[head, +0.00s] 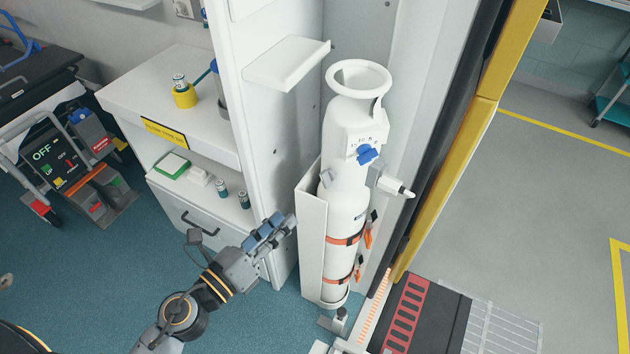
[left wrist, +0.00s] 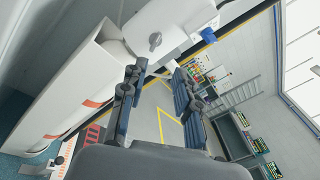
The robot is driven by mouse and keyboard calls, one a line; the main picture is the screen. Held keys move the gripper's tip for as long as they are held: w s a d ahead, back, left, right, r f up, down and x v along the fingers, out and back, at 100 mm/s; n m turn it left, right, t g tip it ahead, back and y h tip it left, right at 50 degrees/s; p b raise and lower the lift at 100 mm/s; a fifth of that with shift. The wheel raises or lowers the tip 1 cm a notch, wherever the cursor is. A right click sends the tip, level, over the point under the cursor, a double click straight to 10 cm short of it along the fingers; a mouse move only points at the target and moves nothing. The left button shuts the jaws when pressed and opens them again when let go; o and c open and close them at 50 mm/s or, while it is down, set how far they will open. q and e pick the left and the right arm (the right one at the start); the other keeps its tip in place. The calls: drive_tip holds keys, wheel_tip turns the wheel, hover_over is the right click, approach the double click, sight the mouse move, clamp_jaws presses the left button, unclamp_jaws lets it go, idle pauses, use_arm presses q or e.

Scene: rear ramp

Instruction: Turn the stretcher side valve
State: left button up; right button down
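A white gas cylinder (head: 347,205) stands upright in a white holder, held by orange straps. A blue knob (head: 367,153) is on the front of its white head, and it also shows in the left wrist view (left wrist: 235,38). My left gripper (head: 274,231) is left of the cylinder and below the grey knob, apart from both. In the left wrist view its fingers (left wrist: 157,85) are spread and empty. My right gripper is out of view.
A white cabinet wall (head: 255,120) and a small shelf (head: 287,65) stand left of the cylinder. A white outlet (head: 388,181) sticks out to its right. The stretcher (head: 60,110) is at the far left. Blue floor is open in front.

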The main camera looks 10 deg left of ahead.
use_arm(q)
drive_tip(key=m, duration=0.2)
drive_tip(key=p, duration=0.3)
approach(322, 180)
drive_tip(key=w, duration=0.1)
drive_tip(key=p+x, duration=0.1)
drive_tip(key=x, duration=0.7)
drive_tip(key=shift+d, duration=0.25)
clamp_jaws()
